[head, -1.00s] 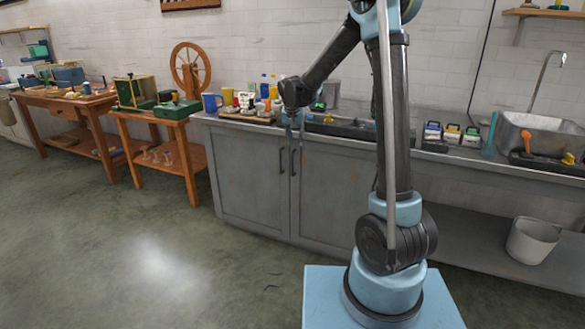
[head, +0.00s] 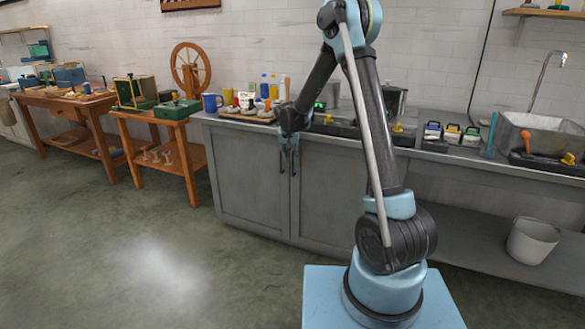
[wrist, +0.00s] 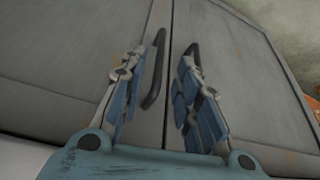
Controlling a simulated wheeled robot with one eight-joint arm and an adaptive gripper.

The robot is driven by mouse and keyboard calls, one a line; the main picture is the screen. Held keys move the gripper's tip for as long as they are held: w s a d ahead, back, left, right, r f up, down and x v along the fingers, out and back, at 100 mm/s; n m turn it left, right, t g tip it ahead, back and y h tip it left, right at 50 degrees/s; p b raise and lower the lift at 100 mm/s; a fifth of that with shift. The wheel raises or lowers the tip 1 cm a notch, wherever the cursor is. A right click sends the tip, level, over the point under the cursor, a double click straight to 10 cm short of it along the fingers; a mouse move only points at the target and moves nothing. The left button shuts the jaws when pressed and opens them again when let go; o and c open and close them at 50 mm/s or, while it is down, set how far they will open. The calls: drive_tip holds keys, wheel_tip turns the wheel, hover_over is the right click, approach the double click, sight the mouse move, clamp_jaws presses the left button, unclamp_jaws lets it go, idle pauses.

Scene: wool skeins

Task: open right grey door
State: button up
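The right grey door (head: 325,210) of the cabinet below the counter is shut, and my arm hides part of it. The left grey door (head: 245,180) beside it is shut too. Dark upright bar handles flank the seam. My gripper (head: 289,165) points down in front of the handles. In the wrist view, which looks turned over, my gripper (wrist: 160,85) is open, its blue-padded fingers apart. The right door's handle (wrist: 154,70) shows between the fingers, close to the left-hand one. The other handle is mostly hidden by the right-hand finger. I cannot tell whether either finger touches a handle.
The counter above holds a blue mug (head: 212,102), bottles, a pot (head: 393,98) and small boxes. A sink (head: 540,130) is at the right, with a bucket (head: 532,240) on the shelf below. A wooden table (head: 165,150) stands left. The floor before the doors is clear.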

drive_tip(key=shift+x, duration=3.9)
drive_tip(key=shift+c, duration=0.2)
clamp_jaws()
